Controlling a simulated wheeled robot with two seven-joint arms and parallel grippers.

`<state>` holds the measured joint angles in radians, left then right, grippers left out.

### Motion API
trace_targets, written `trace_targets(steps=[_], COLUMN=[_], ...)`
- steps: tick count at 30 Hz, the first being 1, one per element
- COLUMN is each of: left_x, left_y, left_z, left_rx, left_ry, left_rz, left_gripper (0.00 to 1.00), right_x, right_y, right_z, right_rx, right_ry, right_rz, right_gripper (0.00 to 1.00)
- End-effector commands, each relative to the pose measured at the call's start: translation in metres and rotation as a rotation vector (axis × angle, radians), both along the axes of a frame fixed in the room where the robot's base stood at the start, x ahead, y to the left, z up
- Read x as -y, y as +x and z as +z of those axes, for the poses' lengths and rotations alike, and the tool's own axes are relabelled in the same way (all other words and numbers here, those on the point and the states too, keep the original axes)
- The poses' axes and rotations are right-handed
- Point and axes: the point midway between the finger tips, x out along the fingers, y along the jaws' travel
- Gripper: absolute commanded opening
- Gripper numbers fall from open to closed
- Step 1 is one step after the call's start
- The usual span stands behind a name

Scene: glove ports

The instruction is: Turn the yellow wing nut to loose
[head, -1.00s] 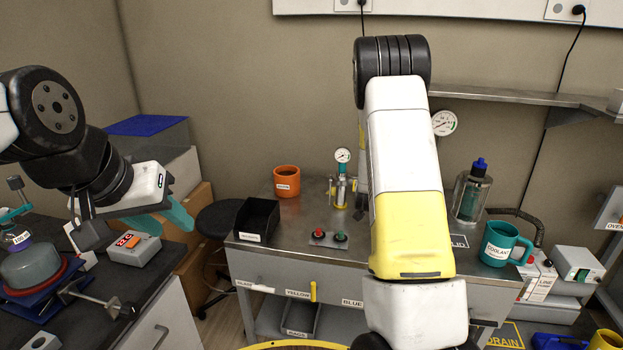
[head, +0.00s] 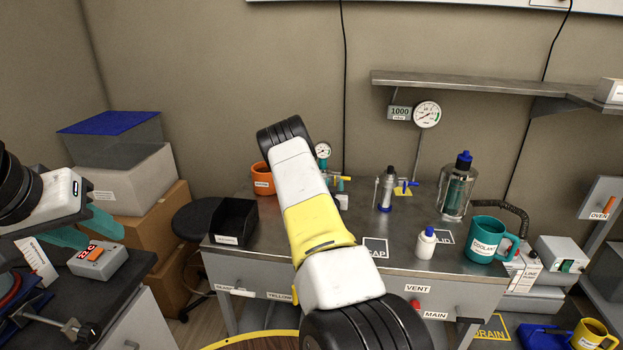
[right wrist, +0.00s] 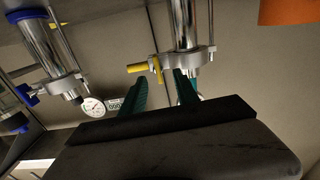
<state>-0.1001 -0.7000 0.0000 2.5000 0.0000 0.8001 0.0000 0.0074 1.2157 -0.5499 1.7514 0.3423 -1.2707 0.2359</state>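The yellow wing nut (head: 344,178) shows just right of my right arm in the head view, by a metal post mostly hidden behind that arm. In the right wrist view the yellow wing nut (right wrist: 156,69) sits on a clamp around a shiny metal cylinder (right wrist: 183,25). My right gripper (right wrist: 162,75) has its two teal fingers apart, tips near the wing nut. I cannot tell whether they touch it. My left gripper (head: 98,238) is open and empty over the left bench.
A second post with a blue wing nut (head: 406,186) stands to the right. A white bottle (head: 425,243), teal mug (head: 490,240) and clear canister (head: 457,190) are further right. An orange mug (head: 263,179) and black bin (head: 233,221) stand left. A shelf (head: 470,83) hangs above.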

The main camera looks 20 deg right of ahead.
Motion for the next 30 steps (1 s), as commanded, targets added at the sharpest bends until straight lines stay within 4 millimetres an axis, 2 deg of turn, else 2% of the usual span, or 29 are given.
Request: trace_targets(steps=[5, 13, 14, 19, 30], left_x=[0.0, 0.0, 0.0, 0.0, 0.0], left_y=[0.0, 0.0, 0.0, 0.0, 0.0], left_z=[0.0, 0.0, 0.0, 0.0, 0.0], left_rx=[0.0, 0.0, 0.0, 0.0, 0.0], left_ry=[0.0, 0.0, 0.0, 0.0, 0.0], left_rz=[0.0, 0.0, 0.0, 0.0, 0.0], left_gripper=[0.39, 0.39, 0.39, 0.39, 0.39], right_x=[0.0076, 0.0087, 0.0087, 0.0086, 0.0081], right_y=[0.0131, 0.0148, 0.0148, 0.0148, 0.0149], right_z=[-0.0002, -0.0003, -0.0003, -0.0002, -0.0002], right_rx=[0.0, -0.001, -0.001, -0.001, -0.011], right_ry=[0.0, 0.001, 0.001, 0.001, -0.016], right_rz=[0.001, 0.0, 0.0, 0.0, 0.001], right_gripper=[0.37, 0.37, 0.35, 0.01, 0.0])
